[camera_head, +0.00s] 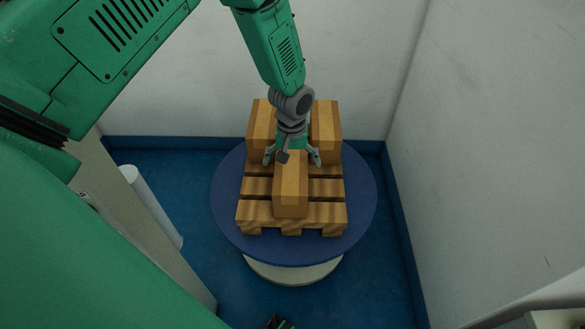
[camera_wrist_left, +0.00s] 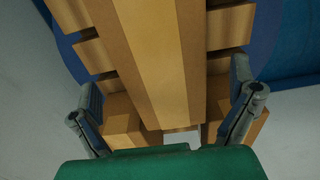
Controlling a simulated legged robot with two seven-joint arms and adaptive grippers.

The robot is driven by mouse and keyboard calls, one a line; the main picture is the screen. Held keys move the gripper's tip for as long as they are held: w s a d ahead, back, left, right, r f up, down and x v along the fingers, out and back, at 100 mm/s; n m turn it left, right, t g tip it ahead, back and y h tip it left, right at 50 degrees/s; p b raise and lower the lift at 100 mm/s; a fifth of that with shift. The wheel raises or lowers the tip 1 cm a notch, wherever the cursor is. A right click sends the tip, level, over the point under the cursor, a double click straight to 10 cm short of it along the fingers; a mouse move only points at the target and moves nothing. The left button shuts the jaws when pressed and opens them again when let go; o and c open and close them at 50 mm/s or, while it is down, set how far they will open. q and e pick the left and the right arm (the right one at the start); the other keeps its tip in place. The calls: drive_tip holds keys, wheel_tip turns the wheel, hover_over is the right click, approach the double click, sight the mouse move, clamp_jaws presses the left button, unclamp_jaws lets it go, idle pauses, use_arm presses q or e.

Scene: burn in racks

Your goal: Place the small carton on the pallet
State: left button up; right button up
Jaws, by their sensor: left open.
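The small carton (camera_head: 290,190) is a light brown box lying flat on the wooden pallet (camera_head: 327,213), lengthwise near its front middle. My left gripper (camera_head: 292,160) is above the carton's far end, pointing down. Its fingers are spread, one on each side of the box. In the left wrist view, the carton (camera_wrist_left: 155,55) runs between the two fingers of the left gripper (camera_wrist_left: 163,115), with visible gaps on both sides. The pallet slats (camera_wrist_left: 232,27) show beside it.
Two more cartons stand at the pallet's back, one left (camera_head: 260,125) and one right (camera_head: 327,130), flanking the left gripper. The pallet rests on a round blue turntable (camera_head: 230,200). White walls enclose the back and right. A white cylinder (camera_head: 150,205) stands at left.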

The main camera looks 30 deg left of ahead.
use_arm(q)
drive_tip(key=r, duration=0.2)
drive_tip(key=r+p, duration=0.1)
drive_tip(key=r, duration=0.4)
drive_tip(key=shift+s+d+p, duration=0.15)
drive_tip(key=shift+d+p, duration=0.1)
drive_tip(key=shift+p, duration=0.05)
drive_tip(key=shift+m, duration=0.6)
drive_tip(key=s+f, duration=0.2)
drive_tip(key=s+d+f, duration=0.1)
drive_tip(key=s+f, duration=0.1)
drive_tip(key=s, duration=0.1)
drive_tip(key=shift+s+d+f, duration=0.2)
drive_tip(key=shift+f, duration=0.1)
drive_tip(key=s+d+f+m, duration=0.1)
drive_tip(key=s+f+m, duration=0.1)
drive_tip(key=s, duration=1)
drive_tip(key=s+f+m, duration=0.3)
drive_tip(key=s, duration=0.9)
drive_tip(key=shift+s+d+f+m, duration=0.15)
drive_tip(key=shift+d+f+m, duration=0.15)
drive_tip(key=shift+d+f, duration=0.1)
drive_tip(key=shift+a, duration=0.1)
